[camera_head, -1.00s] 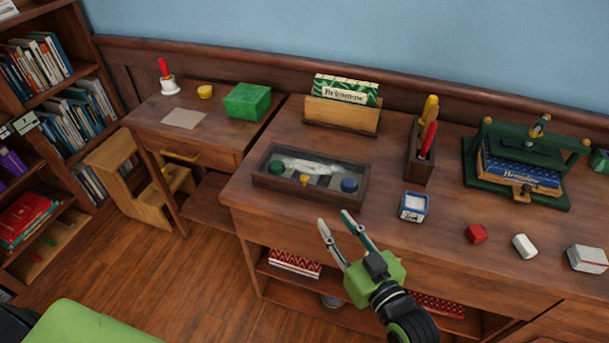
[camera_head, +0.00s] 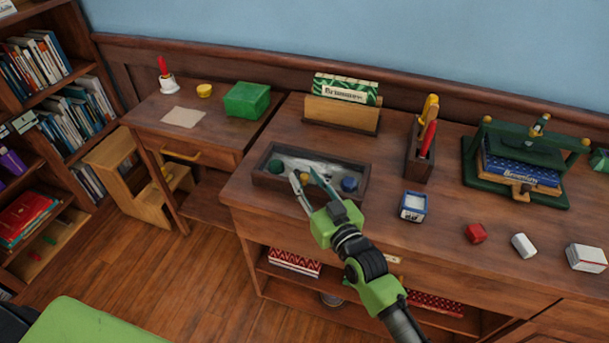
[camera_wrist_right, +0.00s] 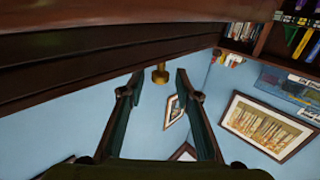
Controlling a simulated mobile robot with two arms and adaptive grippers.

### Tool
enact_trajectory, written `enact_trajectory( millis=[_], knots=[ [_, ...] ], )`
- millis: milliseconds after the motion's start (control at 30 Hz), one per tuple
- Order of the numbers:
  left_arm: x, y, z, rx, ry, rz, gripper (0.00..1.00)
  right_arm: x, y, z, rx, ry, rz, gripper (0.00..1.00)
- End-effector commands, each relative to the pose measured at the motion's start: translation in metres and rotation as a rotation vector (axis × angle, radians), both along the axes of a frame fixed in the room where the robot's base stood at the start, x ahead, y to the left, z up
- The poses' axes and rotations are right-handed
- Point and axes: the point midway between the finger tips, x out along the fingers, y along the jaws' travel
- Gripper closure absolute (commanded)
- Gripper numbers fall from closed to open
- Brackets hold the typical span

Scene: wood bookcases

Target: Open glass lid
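A shallow dark wooden box (camera_head: 266,181) with a glass lid (camera_head: 324,166) stands on the desk, and the lid looks shut. Bottles with green and blue tops show inside. My right gripper (camera_head: 303,172) reaches the front of the box from below right, fingers apart. In the right wrist view, a brass knob (camera_wrist_right: 160,75) stands out from dark wood, between the open fingertips of the gripper (camera_wrist_right: 158,84) and not visibly gripped. In the head view the fingers hide the knob. My left gripper is not in view.
A blue-and-white ink pot (camera_head: 413,206) stands right of the box. A wooden holder (camera_head: 420,158) with red and yellow handles is behind it. A card stand (camera_head: 342,114) is behind the box. A green box (camera_head: 247,99) sits on the lower desk to the left.

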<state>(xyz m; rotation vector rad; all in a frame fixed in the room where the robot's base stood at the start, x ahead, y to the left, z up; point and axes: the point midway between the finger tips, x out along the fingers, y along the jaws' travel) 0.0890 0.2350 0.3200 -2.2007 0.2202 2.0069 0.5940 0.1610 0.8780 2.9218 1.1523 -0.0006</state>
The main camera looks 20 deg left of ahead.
Motion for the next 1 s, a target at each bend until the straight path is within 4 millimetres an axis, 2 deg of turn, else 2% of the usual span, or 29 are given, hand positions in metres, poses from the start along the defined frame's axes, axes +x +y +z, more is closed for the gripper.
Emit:
enact_trajectory(
  millis=[167, 467, 500, 600, 833, 1000],
  knots=[
    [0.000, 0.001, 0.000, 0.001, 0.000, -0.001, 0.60, 0.009, 0.009, 0.001, 0.001, -0.001, 0.000, 0.70],
    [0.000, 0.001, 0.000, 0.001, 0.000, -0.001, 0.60, 0.011, 0.010, 0.000, 0.001, 0.000, 0.000, 0.70],
    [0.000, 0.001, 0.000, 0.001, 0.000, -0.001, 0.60, 0.011, 0.010, 0.000, 0.001, 0.000, 0.000, 0.72],
    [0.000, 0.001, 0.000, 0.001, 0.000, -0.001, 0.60, 0.011, 0.010, 0.000, 0.001, 0.000, 0.000, 0.98],
    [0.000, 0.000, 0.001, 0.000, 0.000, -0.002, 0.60, 0.011, 0.010, 0.001, 0.001, 0.002, 0.000, 1.00],
    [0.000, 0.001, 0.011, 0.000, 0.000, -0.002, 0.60, 0.012, 0.010, 0.007, 0.001, 0.030, 0.000, 1.00]
  ],
)
